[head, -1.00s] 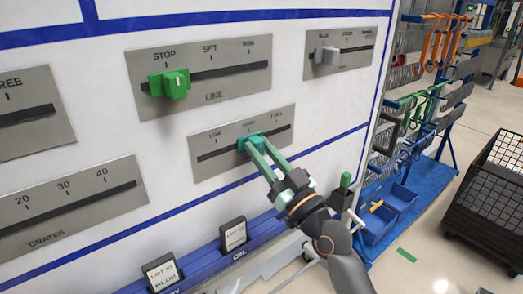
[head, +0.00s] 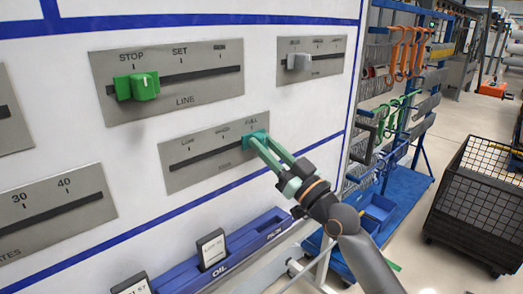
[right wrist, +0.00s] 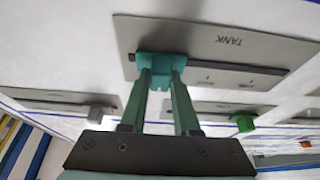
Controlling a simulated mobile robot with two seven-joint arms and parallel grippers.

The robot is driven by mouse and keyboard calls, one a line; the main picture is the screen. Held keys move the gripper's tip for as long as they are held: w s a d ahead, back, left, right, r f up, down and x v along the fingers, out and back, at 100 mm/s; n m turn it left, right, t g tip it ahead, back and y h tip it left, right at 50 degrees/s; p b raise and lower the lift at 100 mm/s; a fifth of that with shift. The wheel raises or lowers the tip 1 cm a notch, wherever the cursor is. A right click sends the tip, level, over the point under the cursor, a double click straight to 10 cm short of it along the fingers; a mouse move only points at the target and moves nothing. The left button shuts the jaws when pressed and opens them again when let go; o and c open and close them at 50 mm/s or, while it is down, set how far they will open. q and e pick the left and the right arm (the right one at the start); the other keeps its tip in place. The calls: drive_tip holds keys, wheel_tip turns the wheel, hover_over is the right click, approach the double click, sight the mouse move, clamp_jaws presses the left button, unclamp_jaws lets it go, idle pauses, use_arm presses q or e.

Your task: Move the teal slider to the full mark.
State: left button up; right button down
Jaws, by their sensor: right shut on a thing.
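The teal slider (head: 256,139) sits at the right end of the slot on its grey plate (head: 205,170), under the FULL label (head: 251,122). My right gripper (head: 262,142) is shut on the slider, its two green fingers reaching to the knob from the lower right. In the right wrist view, the fingers (right wrist: 162,78) hold the teal slider (right wrist: 162,64), which is close to one end of the slot. That plate (right wrist: 225,50) reads TANK. My left gripper is not in view.
A green slider (head: 138,87) sits at STOP on the LINE plate above. A grey slider (head: 299,62) is on the upper-right plate. A blue ledge with small cards (head: 212,249) runs below. A rack with hooks (head: 400,100) and a mesh crate (head: 478,195) stand right.

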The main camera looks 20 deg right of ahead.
drive_tip(key=shift+d, duration=0.25)
drive_tip(key=c, duration=0.6)
unclamp_jaws()
drive_tip(key=shift+w, duration=0.1)
drive_tip(key=shift+c, duration=0.2)
drive_tip(key=shift+s+d+f, duration=0.1)
drive_tip(key=shift+s+f, duration=0.1)
drive_tip(key=shift+s, duration=0.1)
use_arm(q)
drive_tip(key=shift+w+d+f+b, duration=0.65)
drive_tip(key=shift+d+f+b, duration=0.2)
drive_tip(key=shift+b, duration=0.75)
use_arm(e)
drive_tip(key=v, duration=1.1)
drive_tip(key=shift+s, duration=0.4)
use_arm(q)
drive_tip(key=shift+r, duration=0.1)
use_arm(e)
drive_tip(key=shift+d+f, duration=0.1)
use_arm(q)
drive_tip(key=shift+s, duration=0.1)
